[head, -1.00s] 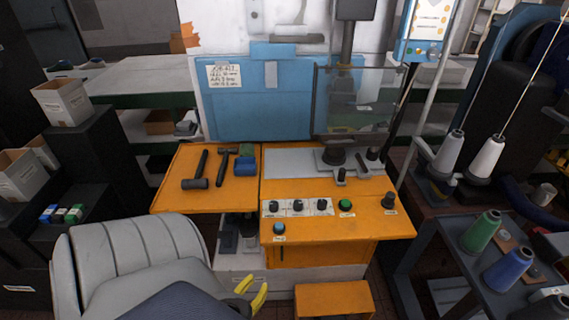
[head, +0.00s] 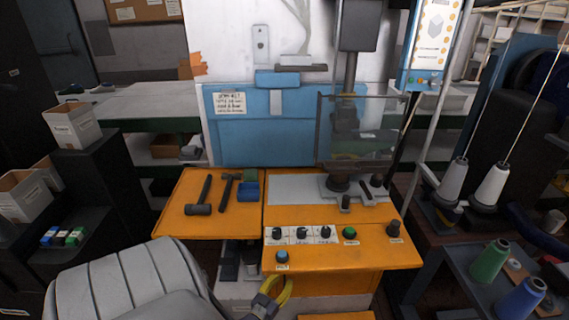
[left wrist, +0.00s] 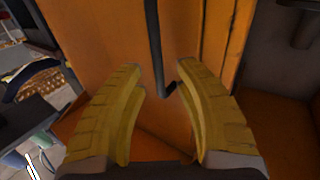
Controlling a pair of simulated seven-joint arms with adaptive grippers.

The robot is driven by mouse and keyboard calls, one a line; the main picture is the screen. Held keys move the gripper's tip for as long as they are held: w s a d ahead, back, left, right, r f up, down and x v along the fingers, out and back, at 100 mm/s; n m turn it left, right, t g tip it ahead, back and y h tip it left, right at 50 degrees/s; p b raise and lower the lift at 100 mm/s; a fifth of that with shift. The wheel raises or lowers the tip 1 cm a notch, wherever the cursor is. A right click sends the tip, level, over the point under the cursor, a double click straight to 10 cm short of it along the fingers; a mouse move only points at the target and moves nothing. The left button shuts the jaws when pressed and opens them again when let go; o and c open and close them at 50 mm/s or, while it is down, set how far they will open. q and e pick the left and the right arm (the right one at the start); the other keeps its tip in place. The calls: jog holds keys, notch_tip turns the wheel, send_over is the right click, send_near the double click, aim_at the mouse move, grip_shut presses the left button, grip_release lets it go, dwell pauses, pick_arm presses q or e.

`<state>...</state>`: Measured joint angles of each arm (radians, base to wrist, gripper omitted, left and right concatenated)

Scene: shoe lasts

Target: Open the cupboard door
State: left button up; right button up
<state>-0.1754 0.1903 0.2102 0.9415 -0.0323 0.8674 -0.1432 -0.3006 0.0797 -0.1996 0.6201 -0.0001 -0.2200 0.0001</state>
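The orange cupboard door (left wrist: 120,40) fills the middle of the left wrist view. A dark bar handle (left wrist: 154,45) runs down it, with a bent lower end. My left gripper (left wrist: 160,70) has its two yellow fingers apart, one on each side of the handle. I cannot tell whether either finger touches it. In the head view my left gripper (head: 280,285) is low in front of the orange machine, at the left of the cupboard front (head: 340,282), and the handle is hidden. I cannot tell whether the door is ajar. My right gripper is not seen.
Above the cupboard is a control panel with knobs (head: 303,233). Hammers (head: 199,197) and a blue block (head: 247,191) lie on the orange top. A grey padded chair (head: 125,275) stands at the near left. A dark rack with thread cones (head: 490,262) stands at right.

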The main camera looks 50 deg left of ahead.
pick_arm(q)
jog(key=shift+x, duration=0.8)
grip_shut()
